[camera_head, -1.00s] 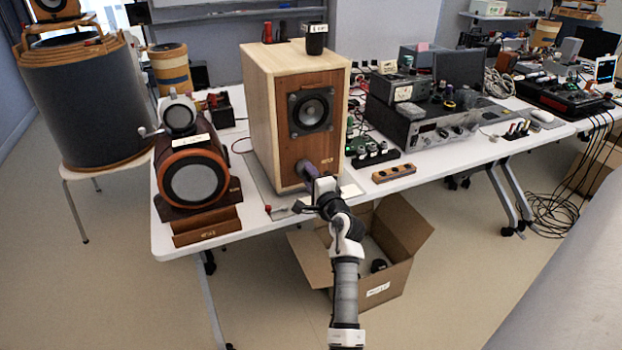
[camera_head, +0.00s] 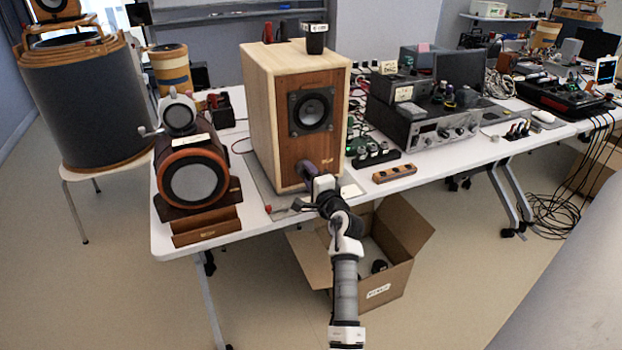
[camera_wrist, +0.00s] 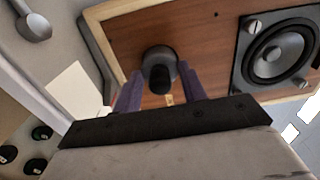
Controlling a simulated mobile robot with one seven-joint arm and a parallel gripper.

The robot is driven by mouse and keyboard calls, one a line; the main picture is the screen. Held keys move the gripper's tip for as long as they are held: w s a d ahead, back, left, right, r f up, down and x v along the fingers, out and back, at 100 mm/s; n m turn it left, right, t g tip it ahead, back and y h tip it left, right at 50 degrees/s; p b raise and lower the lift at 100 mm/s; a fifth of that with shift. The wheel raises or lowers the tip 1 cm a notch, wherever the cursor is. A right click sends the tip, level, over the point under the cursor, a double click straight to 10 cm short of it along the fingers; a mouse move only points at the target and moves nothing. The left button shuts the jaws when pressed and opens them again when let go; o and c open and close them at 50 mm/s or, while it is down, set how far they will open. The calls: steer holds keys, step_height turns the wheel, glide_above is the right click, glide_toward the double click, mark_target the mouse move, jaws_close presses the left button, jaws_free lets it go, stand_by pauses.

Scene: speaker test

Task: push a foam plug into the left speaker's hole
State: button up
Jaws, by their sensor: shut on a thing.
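A tall wooden box speaker (camera_head: 262,95) stands on the table, with a dark round driver (camera_head: 311,110) high on its brown front. My gripper (camera_head: 306,170) is at the lower part of that front. In the wrist view its two purple fingers (camera_wrist: 160,82) are shut on a dark grey foam plug (camera_wrist: 159,60), one on each side. The plug's far end meets the brown front panel (camera_wrist: 205,50). The hole is hidden behind the plug, so I cannot tell how deep it sits. The driver shows at the right of the wrist view (camera_wrist: 277,50).
A round speaker with an orange ring (camera_head: 195,182) stands to the left, with a small wooden block before it. A black cup (camera_head: 315,40) stands on the box speaker. Electronics (camera_head: 425,122) fill the table's right. An open cardboard box (camera_head: 385,285) is below my arm.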

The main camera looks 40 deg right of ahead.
steer(key=shift+w+d, duration=0.15)
steer(key=shift+w, duration=0.55)
steer(key=o, duration=1.2)
steer(key=shift+s, duration=0.1)
steer(key=shift+b+v, duration=1.65)
steer(key=shift+v, duration=5.2)
steer(key=shift+d, duration=0.1)
